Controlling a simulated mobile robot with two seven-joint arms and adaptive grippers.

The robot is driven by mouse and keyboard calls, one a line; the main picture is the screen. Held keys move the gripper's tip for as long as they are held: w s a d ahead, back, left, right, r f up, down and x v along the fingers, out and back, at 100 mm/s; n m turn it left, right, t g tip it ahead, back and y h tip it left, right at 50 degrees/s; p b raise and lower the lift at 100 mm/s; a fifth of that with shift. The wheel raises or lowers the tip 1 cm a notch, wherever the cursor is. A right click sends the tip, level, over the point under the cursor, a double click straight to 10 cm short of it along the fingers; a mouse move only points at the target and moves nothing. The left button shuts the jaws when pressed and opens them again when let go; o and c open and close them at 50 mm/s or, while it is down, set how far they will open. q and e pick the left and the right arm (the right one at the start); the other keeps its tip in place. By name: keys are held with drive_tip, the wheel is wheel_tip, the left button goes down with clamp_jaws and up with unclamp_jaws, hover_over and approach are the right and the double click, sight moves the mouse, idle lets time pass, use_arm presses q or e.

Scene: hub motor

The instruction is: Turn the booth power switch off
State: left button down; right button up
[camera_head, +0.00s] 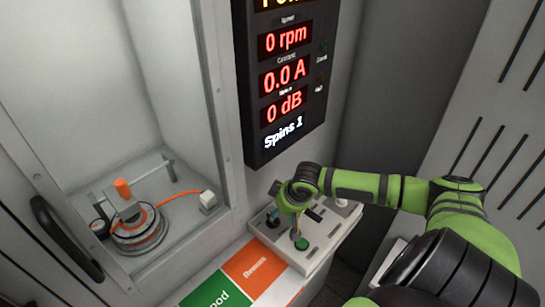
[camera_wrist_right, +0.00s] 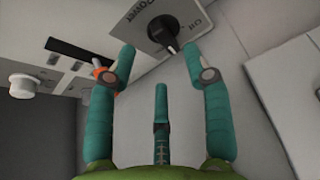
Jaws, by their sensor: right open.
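My right gripper (camera_wrist_right: 158,62) is open with empty fingers; the knob lies just beyond and between the two outer fingertips. I cannot tell whether they touch it. In the head view my right gripper (camera_head: 296,208) hangs over the control panel (camera_head: 318,262) and hides part of it. My left gripper is not in view.
A display (camera_head: 284,90) above reads 0 rpm, 0.0 A and 0 dB. A hub motor (camera_head: 138,230) stands in the booth at left. Orange (camera_head: 252,268) and green (camera_head: 215,293) labelled areas lie in front.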

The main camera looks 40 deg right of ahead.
sight(277, 219)
drive_tip(key=x, duration=0.5)
drive_tip(key=shift+f, duration=0.4)
clamp_jaws()
